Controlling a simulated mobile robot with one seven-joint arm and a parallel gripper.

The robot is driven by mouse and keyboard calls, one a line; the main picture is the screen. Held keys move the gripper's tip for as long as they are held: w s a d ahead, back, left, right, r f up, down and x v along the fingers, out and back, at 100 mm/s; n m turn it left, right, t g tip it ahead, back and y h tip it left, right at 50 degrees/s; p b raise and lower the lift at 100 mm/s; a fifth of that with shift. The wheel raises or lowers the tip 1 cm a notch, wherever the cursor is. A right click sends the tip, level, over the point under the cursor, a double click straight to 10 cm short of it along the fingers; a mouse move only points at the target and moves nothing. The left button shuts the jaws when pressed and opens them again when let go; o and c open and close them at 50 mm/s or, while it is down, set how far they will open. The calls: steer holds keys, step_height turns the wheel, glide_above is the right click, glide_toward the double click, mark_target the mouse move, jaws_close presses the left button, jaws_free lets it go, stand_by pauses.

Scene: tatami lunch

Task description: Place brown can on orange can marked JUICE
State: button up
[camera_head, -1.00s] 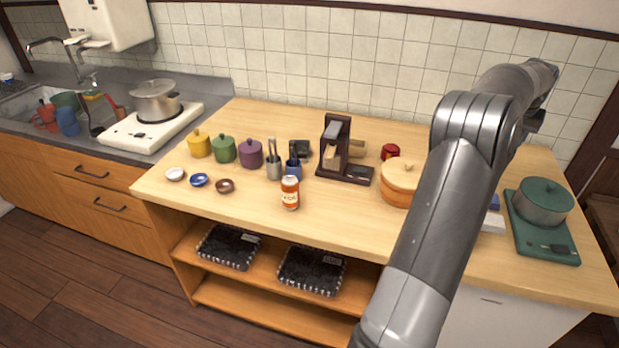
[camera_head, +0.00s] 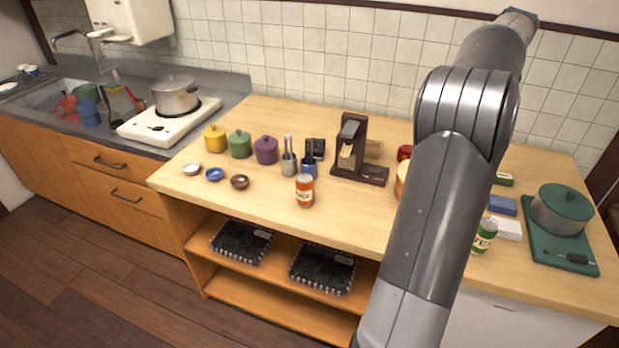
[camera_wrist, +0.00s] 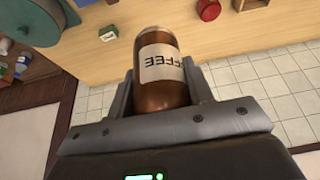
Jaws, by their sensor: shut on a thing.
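The brown can (camera_wrist: 161,88) with a pale label reading COFFEE is held between the two fingers of my gripper (camera_wrist: 160,92) in the wrist view. The gripper is shut on it. In the head view my arm rises at the right and its gripper is out of sight, as is the brown can. The orange can (camera_head: 305,190) stands upright near the front edge of the wooden counter (camera_head: 260,205), left of my arm. Its label is partly readable as JUICE.
Behind the orange can stand a blue cup (camera_head: 309,168), a grey utensil cup (camera_head: 289,164) and a dark wooden stand (camera_head: 350,150). Small bowls (camera_head: 214,174) lie to its left. A green can (camera_head: 484,236) and a green pot (camera_head: 562,208) are right of my arm.

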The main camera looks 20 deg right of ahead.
steer(key=w+a+n+t+y, duration=0.15)
steer(key=w+a, duration=0.25)
steer(key=a, duration=0.5)
steer(key=w+a+n, duration=0.3)
steer(key=a, duration=0.6)
steer(key=n+y, duration=0.2)
steer(key=n, duration=0.2)
glide_above(305, 177)
steer(key=shift+h, duration=0.25)
step_height(305, 177, down, 14)
steer(key=shift+a+r, duration=0.1)
steer(key=shift+f, duration=1.75)
steer(key=shift+f, duration=0.1)
